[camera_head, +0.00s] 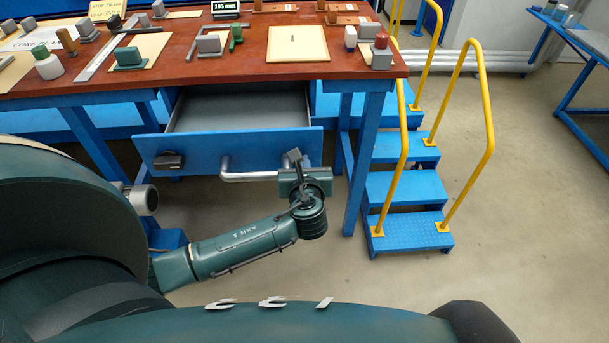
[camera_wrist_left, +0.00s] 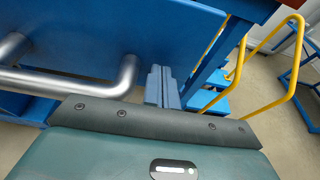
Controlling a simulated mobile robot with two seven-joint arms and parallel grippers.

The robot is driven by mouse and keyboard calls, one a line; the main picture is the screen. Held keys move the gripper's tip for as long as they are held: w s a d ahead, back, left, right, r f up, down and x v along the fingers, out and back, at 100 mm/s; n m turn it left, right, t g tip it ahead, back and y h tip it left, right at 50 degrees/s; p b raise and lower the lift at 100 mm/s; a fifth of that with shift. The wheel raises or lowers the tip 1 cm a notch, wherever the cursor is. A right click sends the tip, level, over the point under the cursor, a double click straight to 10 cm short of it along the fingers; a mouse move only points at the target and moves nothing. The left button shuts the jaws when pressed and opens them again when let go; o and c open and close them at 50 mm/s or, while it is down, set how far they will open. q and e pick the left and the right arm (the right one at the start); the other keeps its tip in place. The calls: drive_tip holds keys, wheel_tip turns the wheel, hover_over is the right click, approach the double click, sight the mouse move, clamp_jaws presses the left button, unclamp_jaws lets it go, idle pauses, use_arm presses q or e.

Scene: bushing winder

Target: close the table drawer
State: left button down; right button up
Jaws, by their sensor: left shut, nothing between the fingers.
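The table drawer (camera_head: 200,150) is pulled out below the red-brown tabletop. Its blue front faces me, and its grey inside looks empty. The drawer's silver bar handle (camera_head: 248,177) runs across the front. In the left wrist view the blue drawer front (camera_wrist_left: 115,35) fills the upper left, with the handle (camera_wrist_left: 75,85) below it. My left gripper (camera_head: 294,156) is shut and empty, at the right end of the handle near the drawer front. Its fingers (camera_wrist_left: 161,86) show just right of the handle's bend. I cannot tell whether they touch the front. My right gripper is not in view.
The tabletop (camera_head: 260,45) holds several small parts and fixtures. A table leg (camera_head: 366,160) stands right of the drawer. Blue steps (camera_head: 405,188) with yellow rails (camera_head: 487,110) stand farther right. Open floor lies at the right.

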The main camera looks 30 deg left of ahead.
use_arm(q)
drive_tip(key=shift+w+a, duration=0.15)
drive_tip(key=shift+w, duration=0.2)
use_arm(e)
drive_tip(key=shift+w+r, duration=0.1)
